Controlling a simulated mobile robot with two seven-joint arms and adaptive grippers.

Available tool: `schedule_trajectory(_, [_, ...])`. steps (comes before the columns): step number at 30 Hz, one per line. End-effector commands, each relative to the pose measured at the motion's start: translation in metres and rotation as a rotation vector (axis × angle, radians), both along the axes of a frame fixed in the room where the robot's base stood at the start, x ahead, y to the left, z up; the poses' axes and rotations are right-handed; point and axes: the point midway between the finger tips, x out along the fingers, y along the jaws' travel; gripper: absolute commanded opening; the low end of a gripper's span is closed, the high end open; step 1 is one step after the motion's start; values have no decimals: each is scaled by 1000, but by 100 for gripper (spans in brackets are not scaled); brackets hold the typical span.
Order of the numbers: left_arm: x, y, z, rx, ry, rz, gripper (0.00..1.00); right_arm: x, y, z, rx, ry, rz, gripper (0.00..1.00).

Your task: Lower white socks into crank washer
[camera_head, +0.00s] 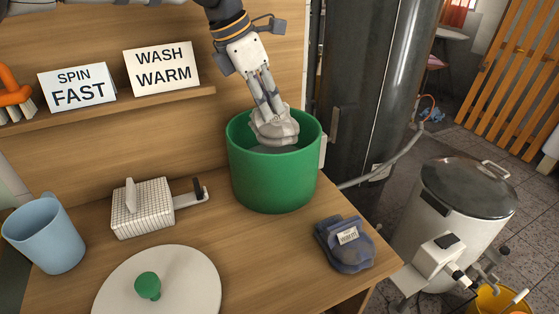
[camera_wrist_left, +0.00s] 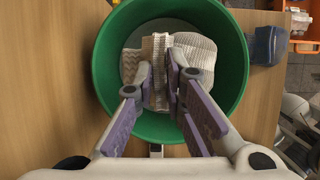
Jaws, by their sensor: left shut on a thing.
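My left gripper (camera_head: 272,112) reaches down into the mouth of the open green tub (camera_head: 270,180), which I take to be the crank washer. It is shut on the white socks (camera_head: 277,132), a bunched pale bundle. In the left wrist view, the fingers (camera_wrist_left: 168,82) pinch the ribbed socks (camera_wrist_left: 196,52) inside the round rim of the tub (camera_wrist_left: 103,65). The sock bundle is around rim height in the head view, with its lower part partly hidden by the near wall. I cannot tell whether it touches the bottom. My right gripper does not show clearly in either view.
A white lid with a green knob (camera_head: 148,286), a blue mug (camera_head: 44,235) and a white gridded block (camera_head: 142,207) stand left on the table. A lidded white drum (camera_head: 432,215) stands beyond the table edge.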

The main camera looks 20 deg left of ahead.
Motion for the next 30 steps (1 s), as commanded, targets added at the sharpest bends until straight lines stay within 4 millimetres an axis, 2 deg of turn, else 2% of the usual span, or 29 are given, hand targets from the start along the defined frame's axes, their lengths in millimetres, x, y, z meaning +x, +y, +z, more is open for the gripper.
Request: schedule_trajectory(30, [0,0,-67,0,3,0,0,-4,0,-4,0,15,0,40])
